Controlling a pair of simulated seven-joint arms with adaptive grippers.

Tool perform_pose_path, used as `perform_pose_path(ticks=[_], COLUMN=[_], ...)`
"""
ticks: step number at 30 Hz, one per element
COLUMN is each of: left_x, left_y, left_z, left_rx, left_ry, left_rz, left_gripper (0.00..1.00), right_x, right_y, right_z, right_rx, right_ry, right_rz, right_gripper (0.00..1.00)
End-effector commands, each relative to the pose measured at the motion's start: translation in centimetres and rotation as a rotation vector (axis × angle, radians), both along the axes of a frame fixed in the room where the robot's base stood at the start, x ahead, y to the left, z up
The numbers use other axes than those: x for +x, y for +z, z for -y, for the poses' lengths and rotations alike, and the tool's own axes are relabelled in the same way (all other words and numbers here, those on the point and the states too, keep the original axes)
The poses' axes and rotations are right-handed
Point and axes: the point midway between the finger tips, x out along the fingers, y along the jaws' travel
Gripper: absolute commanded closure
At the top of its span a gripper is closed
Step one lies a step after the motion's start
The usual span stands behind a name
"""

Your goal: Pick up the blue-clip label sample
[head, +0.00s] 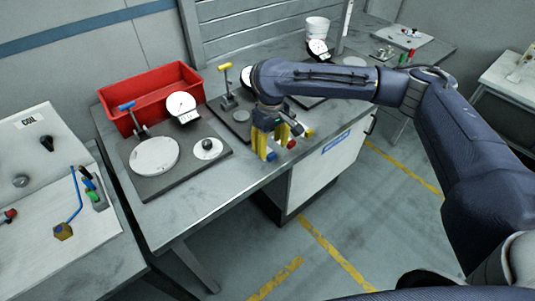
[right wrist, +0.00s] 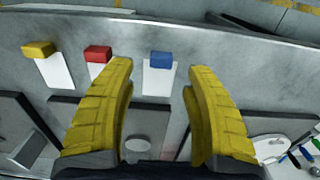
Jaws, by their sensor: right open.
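The blue-clip label sample is a white strip (right wrist: 158,82) with a blue clip (right wrist: 161,58) at one end. In the right wrist view it appears between the two yellow fingers of my right gripper (right wrist: 161,76), which is open with a gap on both sides of the strip. In the head view my right gripper (head: 268,146) points down at the bench's front edge, and the blue clip (head: 271,155) shows by its fingertips. The fingers hide most of the strip there. My left gripper is not in view.
A red-clip sample (right wrist: 97,54) and a yellow-clip sample (right wrist: 38,50) lie to the left in the wrist view. Dark gauge plates stand behind the samples. A red bin (head: 150,95) and a dial gauge (head: 181,105) stand on the grey bench (head: 190,210).

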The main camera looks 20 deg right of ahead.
Motion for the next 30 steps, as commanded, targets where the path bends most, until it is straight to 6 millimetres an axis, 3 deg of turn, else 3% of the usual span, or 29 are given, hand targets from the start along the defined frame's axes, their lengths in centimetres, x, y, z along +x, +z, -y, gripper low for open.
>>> perform_pose_path(ticks=[11, 23, 30], left_x=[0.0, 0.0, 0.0], left_y=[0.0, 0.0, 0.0], left_z=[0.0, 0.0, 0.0], left_rx=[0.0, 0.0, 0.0], left_ry=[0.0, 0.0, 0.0], left_rz=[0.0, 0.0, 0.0], left_gripper=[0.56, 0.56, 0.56], right_x=[-0.3, -0.2, -0.2], right_y=[-3.6, -4.0, -4.0], right_z=[0.0, 0.0, 0.0], right_rx=[0.001, 0.0, 0.0], right_ry=[-0.001, -0.001, -0.001], right_rz=[-0.003, 0.0, 0.0], right_gripper=[0.47, 0.48, 0.75])
